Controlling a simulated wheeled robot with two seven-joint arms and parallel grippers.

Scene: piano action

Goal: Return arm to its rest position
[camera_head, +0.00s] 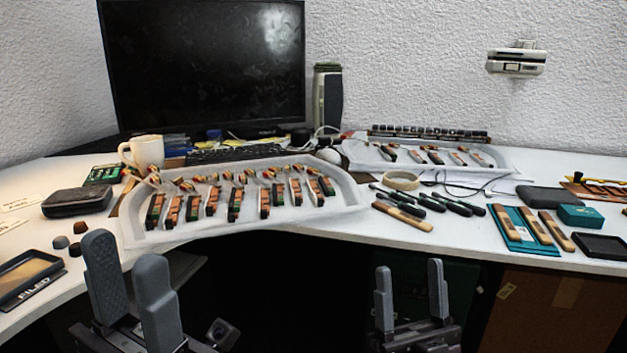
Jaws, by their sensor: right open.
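My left gripper (130,288) is at the lower left, in front of the desk edge, with its two grey fingers pointing up. The fingers stand apart with nothing between them. My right gripper (411,297) is at the lower middle right, below the desk's front edge, over the dark space under the desk. Its two fingers are apart and empty. Neither gripper appears to touch anything on the desk. The rest of both arms is mostly out of view.
A white tray (190,236) of several piano action parts sits at the desk's front edge. Another tray (357,156) stands behind right. Screwdrivers (452,204), wooden-handled tools on a teal mat (545,246), a mug (146,151) and a monitor (205,65) occupy the desk.

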